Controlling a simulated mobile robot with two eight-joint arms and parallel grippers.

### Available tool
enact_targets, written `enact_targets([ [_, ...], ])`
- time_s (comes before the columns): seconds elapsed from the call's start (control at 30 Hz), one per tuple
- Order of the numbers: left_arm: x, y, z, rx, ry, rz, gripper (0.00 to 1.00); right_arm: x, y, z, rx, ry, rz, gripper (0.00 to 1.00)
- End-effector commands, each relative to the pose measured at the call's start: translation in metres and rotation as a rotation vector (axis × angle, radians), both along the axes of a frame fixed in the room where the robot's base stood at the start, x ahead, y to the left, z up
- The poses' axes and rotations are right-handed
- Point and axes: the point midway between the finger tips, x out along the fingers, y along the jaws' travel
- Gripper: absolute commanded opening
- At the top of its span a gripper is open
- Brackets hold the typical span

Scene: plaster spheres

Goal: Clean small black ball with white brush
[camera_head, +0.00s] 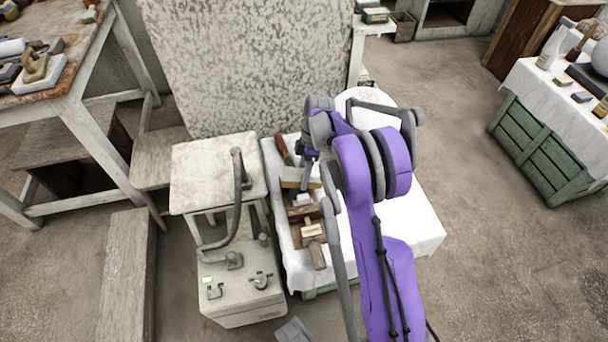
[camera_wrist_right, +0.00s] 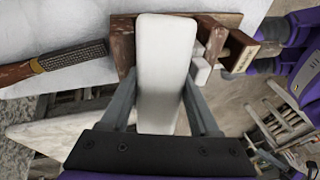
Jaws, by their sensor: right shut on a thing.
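My right gripper (camera_head: 306,172) is over the cloth-covered table in the head view. In the right wrist view its two fingers (camera_wrist_right: 163,88) are closed on the sides of a long white block with rounded ends (camera_wrist_right: 165,45). This may be the white brush; no bristles show. The block is in front of a brown wooden tray and hides part of it. I cannot make out the small black ball in either view. My left gripper does not show.
The white-clothed table (camera_head: 415,225) holds wooden tools (camera_head: 312,230). A rasp-like tool (camera_wrist_right: 70,65) lies left in the wrist view. A small stand (camera_head: 215,165) is close on the left. Another clothed table (camera_head: 525,82) at right carries spheres and small blocks. Floor between is clear.

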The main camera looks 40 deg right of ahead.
Motion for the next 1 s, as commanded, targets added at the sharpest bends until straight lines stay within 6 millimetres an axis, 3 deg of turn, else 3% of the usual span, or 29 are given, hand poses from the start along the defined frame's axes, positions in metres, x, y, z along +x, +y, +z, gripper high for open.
enact_targets([
  [0.6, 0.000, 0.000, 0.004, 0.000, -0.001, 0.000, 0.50, 0.011, 0.015, 0.004, 0.000, 0.000, 0.000, 0.00],
  [1.0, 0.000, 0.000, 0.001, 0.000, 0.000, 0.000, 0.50, 0.000, -0.001, 0.000, 0.000, 0.000, -0.001, 0.00],
])
